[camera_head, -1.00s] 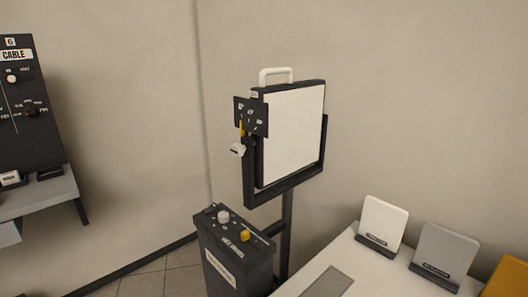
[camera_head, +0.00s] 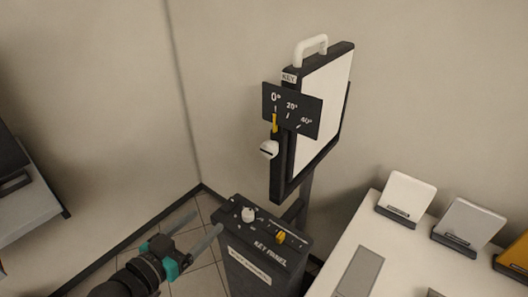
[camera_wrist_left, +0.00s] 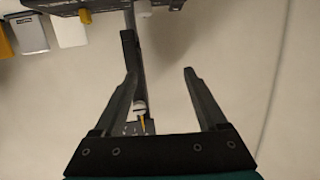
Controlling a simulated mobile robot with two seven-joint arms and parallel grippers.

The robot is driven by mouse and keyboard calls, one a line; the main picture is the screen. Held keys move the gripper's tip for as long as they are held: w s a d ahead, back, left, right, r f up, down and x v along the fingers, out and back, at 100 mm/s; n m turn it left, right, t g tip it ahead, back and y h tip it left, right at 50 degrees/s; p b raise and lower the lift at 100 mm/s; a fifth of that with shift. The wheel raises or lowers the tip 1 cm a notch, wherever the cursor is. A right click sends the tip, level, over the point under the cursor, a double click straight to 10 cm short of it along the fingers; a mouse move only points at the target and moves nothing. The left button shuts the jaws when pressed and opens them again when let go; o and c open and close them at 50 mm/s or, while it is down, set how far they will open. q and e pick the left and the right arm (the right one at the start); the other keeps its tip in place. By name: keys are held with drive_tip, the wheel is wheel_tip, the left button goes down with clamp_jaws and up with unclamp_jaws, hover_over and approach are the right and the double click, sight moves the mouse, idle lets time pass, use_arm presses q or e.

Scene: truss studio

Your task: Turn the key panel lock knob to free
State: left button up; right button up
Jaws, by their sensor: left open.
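The key panel (camera_head: 325,95) is a white board in a dark frame with a white handle on top. On its left edge a small dark scale plate (camera_head: 306,122) reads 0°, 20°, 40°, with a yellow pointer (camera_head: 275,122) by the 0° mark. A white knob (camera_head: 269,149) sits just below the pointer. In the left wrist view it appears upside down (camera_wrist_left: 140,106). A dark box marked KEY PANEL (camera_head: 263,252) carries a white knob (camera_head: 248,214) and a yellow knob (camera_head: 280,237). My left gripper (camera_head: 209,220) is open and empty, left of the box. Which knob is the lock is unclear.
A white table (camera_head: 375,235) at the right holds a white card stand (camera_head: 407,193), a grey one (camera_head: 470,220) and a yellow one (camera_head: 517,256). A grey bench (camera_head: 35,215) stands at the far left. Open floor and bare wall lie between.

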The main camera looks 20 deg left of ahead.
sight(266, 150)
use_arm(q)
drive_tip(key=d+r+m+t+h+p, duration=0.1)
drive_tip(key=d+r+t+h, duration=0.3)
drive_tip(key=r, duration=0.8)
drive_tip(key=w+d, duration=0.1)
drive_tip(key=w, duration=0.2)
drive_tip(key=w+d+g, duration=0.1)
drive_tip(key=w+d, duration=0.1)
drive_tip(key=w, duration=0.2)
drive_tip(key=w+d+g+y+p, duration=0.1)
drive_tip(key=w+d, duration=0.1)
drive_tip(key=w, duration=0.2)
drive_tip(key=shift+w+d+r, duration=0.1)
drive_tip(key=shift+w+r, duration=0.05)
drive_tip(key=shift+w, duration=0.05)
drive_tip(key=shift+x, duration=1.1)
clamp_jaws()
